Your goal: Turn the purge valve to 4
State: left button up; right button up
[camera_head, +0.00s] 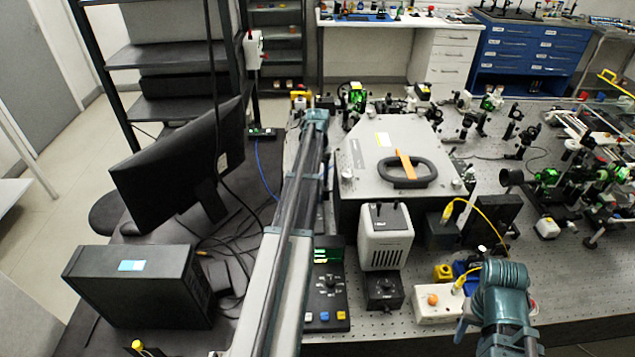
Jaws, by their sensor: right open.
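No valve with readable numbers can be made out, so I cannot tell for sure which part is the purge valve. A black box with a round dial (385,288) stands in front of the white vented unit. A black panel with a knob and coloured buttons (327,298) lies left of it.
A grey spectrometer housing (378,150) with a black handle fills the bench centre. The white vented unit (387,238) stands before it. A yellow cable (489,215) arches near my right wrist. Optics crowd the right. A monitor (180,165) and black computer (135,287) stand left.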

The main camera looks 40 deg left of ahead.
pick_arm(q)
jog(key=shift+c, duration=0.2)
grip_shut()
dwell(0.3)
jog(key=m, duration=1.7)
jog(key=shift+m, duration=0.4)
jog(key=m, duration=0.6)
